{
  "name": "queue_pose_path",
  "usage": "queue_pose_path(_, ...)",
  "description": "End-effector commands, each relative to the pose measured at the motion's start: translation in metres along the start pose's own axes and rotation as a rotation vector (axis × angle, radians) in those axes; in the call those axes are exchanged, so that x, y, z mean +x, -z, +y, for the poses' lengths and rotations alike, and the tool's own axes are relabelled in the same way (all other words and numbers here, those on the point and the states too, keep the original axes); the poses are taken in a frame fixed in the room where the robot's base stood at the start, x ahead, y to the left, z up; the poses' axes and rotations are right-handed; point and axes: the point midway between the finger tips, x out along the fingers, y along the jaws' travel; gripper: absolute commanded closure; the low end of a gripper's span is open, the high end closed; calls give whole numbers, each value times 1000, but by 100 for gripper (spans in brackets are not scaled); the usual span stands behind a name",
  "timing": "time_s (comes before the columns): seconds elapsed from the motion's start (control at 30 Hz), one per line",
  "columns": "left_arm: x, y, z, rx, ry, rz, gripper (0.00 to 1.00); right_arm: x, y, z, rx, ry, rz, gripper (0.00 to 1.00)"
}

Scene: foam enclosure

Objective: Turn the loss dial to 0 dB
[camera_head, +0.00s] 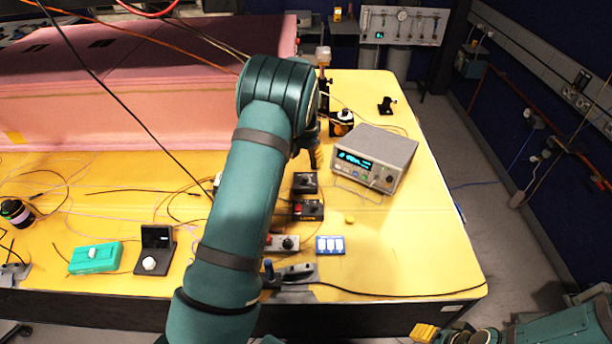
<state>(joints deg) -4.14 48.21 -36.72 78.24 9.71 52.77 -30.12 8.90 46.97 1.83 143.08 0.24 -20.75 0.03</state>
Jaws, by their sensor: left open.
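My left arm reaches up across the bench from the bottom, and my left gripper (315,156) hangs from its far end, open and mostly seen edge-on. It is above the bench, left of the instrument and near small black boxes. I cannot read which dial is the loss dial. Knobs show on a grey box (288,243), a black unit with a small screen (156,247) and a green box (95,258). No dial marking is legible. My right gripper (425,332) shows only partly at the bottom edge, off the bench; its opening cannot be made out.
A grey instrument (386,148) with a lit display stands right of the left gripper. Two black boxes (307,210) and a blue-white block (330,245) sit nearby. A pink foam enclosure (130,85) fills the back left. Loose cables cross the yellow bench (430,250), whose right front is mostly clear.

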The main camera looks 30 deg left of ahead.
Motion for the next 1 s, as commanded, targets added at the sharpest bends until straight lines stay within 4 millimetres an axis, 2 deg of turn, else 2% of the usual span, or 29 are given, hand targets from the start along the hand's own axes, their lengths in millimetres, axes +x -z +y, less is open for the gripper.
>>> queue_pose_path(0.03,12,0,0,0,0,-4,41,0,0,0,0,0,0,53)
queue_pose_path(0.2,44,-1,0,-1,0,-4,41,-1,0,0,0,0,1,53)
queue_pose_path(0.4,69,0,0,0,1,0,41,-2,0,0,0,0,1,53)
queue_pose_path(0.57,78,0,0,0,0,0,41,-2,0,-1,0,0,1,53)
queue_pose_path(0.87,79,0,0,0,0,1,39,-2,0,-1,0,0,1,53)
queue_pose_path(1.0,79,0,0,0,0,1,88,-2,0,-1,0,0,1,53)
